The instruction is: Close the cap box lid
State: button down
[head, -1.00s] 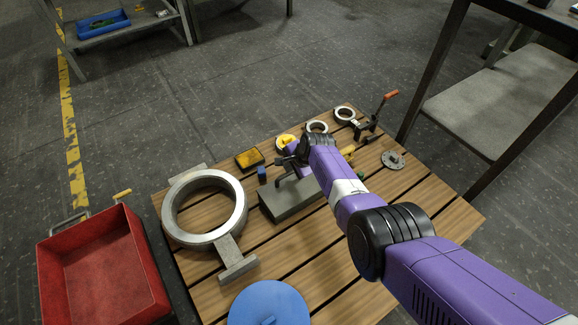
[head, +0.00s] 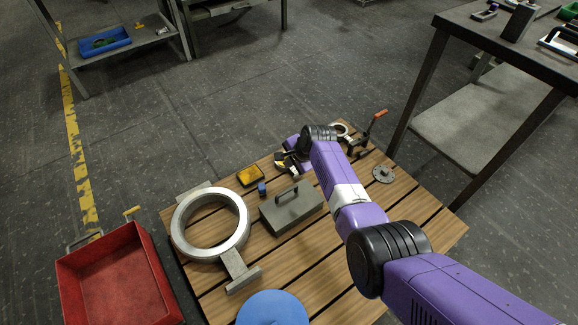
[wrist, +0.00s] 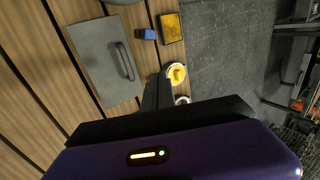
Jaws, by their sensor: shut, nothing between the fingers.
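The cap box (head: 291,211) is a grey box on the slatted wooden table, with a dark bar handle on its lid. The lid lies flat on top and looks shut in the head view. In the wrist view the lid (wrist: 97,62) shows from above, its handle (wrist: 126,62) towards the right. My gripper (head: 285,163) is behind the box, apart from the handle, and partly hidden by my arm. In the wrist view its fingers (wrist: 157,91) are together and empty, beside the lid.
A large metal ring casting (head: 240,240) lies left of the box, with a blue disc (head: 272,308) in front. A small blue block (head: 262,188) and yellow tray (head: 250,175) sit behind it. A yellow-topped ring (wrist: 176,73) is close to my fingers. A red bin (head: 115,275) stands left.

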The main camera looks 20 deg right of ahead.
jog(key=s+d+f+n+t+b, duration=0.3)
jog(key=s+d+f+n+b, duration=0.2)
jog(key=s+f+n+b, duration=0.6)
notch_tip(320, 180, up, 6)
jog(key=a+n+t+y+p, duration=0.2)
jog(key=n+t, duration=0.1)
jog(key=n, duration=0.4)
jog(key=b, duration=0.7)
send_over(291, 202)
notch_tip(291, 202, down, 8)
jog(key=shift+s+d+r, duration=0.1)
jog(key=shift+d, duration=0.05)
jog(key=shift+f+b, duration=0.45)
jog(key=shift+f, duration=0.05)
jog(key=shift+w+g+p, duration=0.2)
jog(key=shift+g+p, duration=0.15)
jog(key=shift+g, duration=0.05)
